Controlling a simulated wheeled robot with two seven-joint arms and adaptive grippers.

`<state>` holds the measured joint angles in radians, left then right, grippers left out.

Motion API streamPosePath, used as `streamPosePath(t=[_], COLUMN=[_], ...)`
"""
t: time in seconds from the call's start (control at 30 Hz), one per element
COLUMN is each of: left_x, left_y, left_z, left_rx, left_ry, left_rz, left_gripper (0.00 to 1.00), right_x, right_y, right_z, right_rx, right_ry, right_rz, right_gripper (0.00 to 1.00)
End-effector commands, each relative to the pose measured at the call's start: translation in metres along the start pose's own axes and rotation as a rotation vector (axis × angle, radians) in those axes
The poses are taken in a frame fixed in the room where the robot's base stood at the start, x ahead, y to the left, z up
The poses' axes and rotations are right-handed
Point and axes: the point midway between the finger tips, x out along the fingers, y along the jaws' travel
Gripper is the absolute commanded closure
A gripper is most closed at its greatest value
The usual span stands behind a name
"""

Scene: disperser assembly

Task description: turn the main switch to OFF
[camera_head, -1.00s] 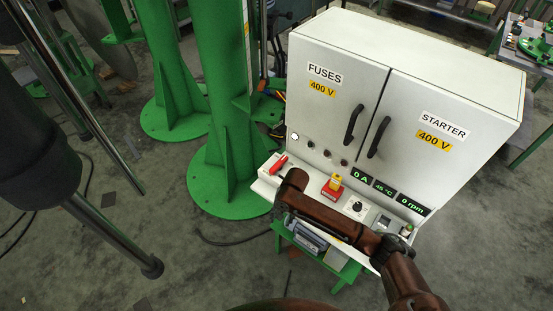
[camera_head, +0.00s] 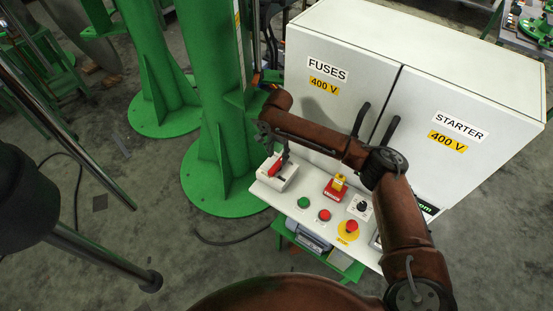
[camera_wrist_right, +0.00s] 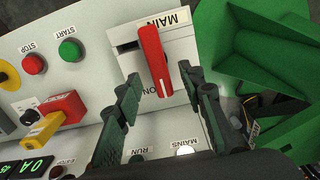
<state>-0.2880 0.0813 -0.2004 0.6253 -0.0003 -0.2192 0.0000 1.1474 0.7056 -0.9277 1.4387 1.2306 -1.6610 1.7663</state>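The main switch is a red handle (camera_head: 275,166) on a white block at the left end of the control panel. In the right wrist view the handle (camera_wrist_right: 154,58) lies lengthwise between the word MAIN and the partly hidden word ON, its near end beside ON. My right gripper (camera_head: 277,148) is just above the switch. In the wrist view my right gripper (camera_wrist_right: 160,82) is open, a finger on either side of the handle's near end; I see no contact. My left gripper is not in view.
The white cabinet (camera_head: 420,90) with two door handles stands behind the panel. A green column (camera_head: 210,110) rises to the left. Right of the switch are a green button (camera_head: 303,203), a red button (camera_head: 324,215), a red-yellow switch (camera_head: 335,188) and an emergency stop (camera_head: 350,228).

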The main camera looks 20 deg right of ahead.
Motion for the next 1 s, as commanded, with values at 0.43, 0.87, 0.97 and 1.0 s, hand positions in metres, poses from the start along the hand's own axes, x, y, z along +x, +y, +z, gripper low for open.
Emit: streamPosePath(t=[0.43,0.87,0.97,1.0], left_x=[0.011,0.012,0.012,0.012], left_y=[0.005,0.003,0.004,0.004], left_z=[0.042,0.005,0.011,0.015], left_rx=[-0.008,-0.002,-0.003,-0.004], left_ry=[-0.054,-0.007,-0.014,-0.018], left_rz=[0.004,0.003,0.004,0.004], left_gripper=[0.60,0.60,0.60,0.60], right_x=[0.053,0.053,0.053,0.053], right_y=[-0.004,-0.004,-0.004,-0.004], right_z=[-0.005,-0.005,-0.005,-0.005], right_rx=[0.000,0.001,0.001,0.001], right_ry=[-0.004,-0.005,-0.005,-0.005], right_rz=[0.007,0.006,0.006,0.006], right_gripper=[0.64,0.78,0.84,0.87])
